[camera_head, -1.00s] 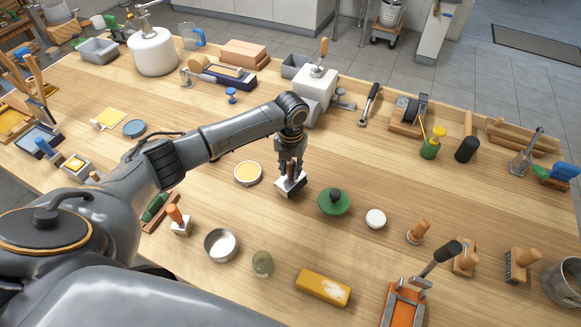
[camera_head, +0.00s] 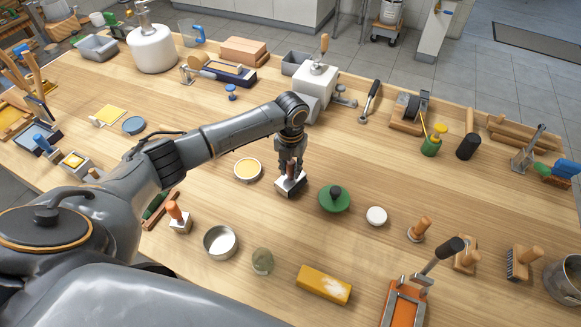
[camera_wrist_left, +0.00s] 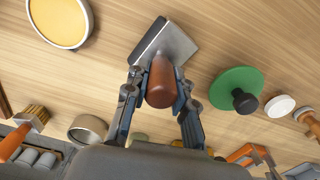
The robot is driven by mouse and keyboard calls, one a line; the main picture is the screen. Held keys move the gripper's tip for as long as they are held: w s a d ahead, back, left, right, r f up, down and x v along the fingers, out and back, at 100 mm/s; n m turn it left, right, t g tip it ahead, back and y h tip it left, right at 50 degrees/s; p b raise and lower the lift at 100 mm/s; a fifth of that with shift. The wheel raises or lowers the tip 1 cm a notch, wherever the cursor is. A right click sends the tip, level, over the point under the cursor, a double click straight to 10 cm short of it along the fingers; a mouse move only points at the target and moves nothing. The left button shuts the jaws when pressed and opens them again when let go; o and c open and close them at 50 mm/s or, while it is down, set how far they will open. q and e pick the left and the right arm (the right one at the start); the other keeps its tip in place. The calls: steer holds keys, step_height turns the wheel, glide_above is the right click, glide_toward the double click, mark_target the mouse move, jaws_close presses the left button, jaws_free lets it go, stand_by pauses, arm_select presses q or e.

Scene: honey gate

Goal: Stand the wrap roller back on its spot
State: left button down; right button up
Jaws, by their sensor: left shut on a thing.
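My left gripper (camera_head: 291,168) reaches in over the middle of the table and points down. It is shut on the brown handle (camera_wrist_left: 161,83) of a small tool. The tool's flat base (camera_head: 291,185), pale grey with a dark side, shows below the fingers, and its metal face (camera_wrist_left: 173,43) shows in the wrist view. The base is at or very near the tabletop; I cannot tell if it touches. I take this held tool to be the wrap roller, though its shape is partly hidden by the fingers. No marked spot for it is clear. My right gripper is out of view.
A yellow-filled round dish (camera_head: 248,169) lies left of the held tool, and a green disc with a dark knob (camera_head: 334,198) lies close on the right. A white puck (camera_head: 376,216), metal bowl (camera_head: 220,242) and yellow block (camera_head: 323,284) are nearer. Bare wood lies behind, toward the right.

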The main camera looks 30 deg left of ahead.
arm_select(q)
steer(key=shift+f, duration=0.25)
steer(key=c, duration=1)
jaws_free()
steer(key=shift+c, duration=0.2)
step_height(320, 180, up, 8)
steer(key=p, duration=0.7)
